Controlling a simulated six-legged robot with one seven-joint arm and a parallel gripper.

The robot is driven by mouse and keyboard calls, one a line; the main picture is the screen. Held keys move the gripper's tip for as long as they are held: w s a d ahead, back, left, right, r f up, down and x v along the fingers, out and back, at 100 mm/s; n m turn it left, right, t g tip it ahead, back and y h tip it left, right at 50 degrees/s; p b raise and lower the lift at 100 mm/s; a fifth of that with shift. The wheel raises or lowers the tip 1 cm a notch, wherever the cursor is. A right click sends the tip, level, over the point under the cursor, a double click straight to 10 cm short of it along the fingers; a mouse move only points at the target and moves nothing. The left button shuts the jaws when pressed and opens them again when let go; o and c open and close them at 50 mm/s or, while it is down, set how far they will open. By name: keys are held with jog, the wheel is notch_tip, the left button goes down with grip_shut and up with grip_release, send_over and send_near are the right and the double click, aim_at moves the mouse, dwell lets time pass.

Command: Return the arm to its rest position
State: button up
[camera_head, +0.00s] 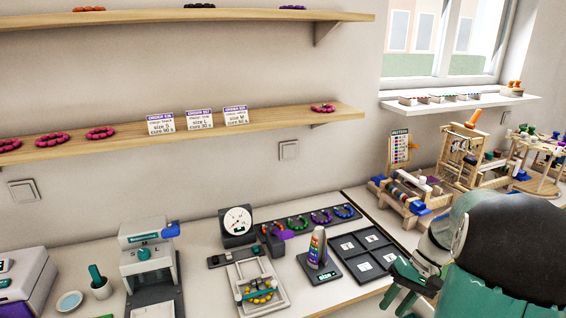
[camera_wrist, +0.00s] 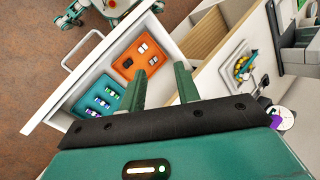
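My gripper (camera_wrist: 160,80) shows in the wrist view with its two green fingers apart and nothing between them, so it is open. It hangs over an open white drawer (camera_wrist: 90,62). In the head view my green and black arm is at the right, beside the front edge of the bench (camera_head: 330,292).
The drawer holds an orange tray (camera_wrist: 124,66) and a teal tray (camera_wrist: 86,98) with small items. Wooden stands (camera_head: 468,165) are behind my arm.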

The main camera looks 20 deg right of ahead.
jog(key=s+a+r+n+t+h, duration=0.1)
jog(key=a+r, duration=0.3)
jog(key=a, duration=0.5)
jog(key=s+a+r+n+t+h, duration=0.2)
jog(key=a+r, duration=0.3)
jog(key=a, duration=0.3)
jog(key=s+a+r+n+t+h, duration=0.1)
jog(key=s+a+r+t+h, duration=0.1)
jog(key=a+r, duration=0.3)
jog(key=a+t+h, duration=0.1)
jog(key=a, duration=0.3)
jog(key=shift+a+r+n, duration=0.2)
jog(key=shift+a+n, duration=0.1)
jog(key=shift+n, duration=0.1)
jog(key=shift+d, duration=0.15)
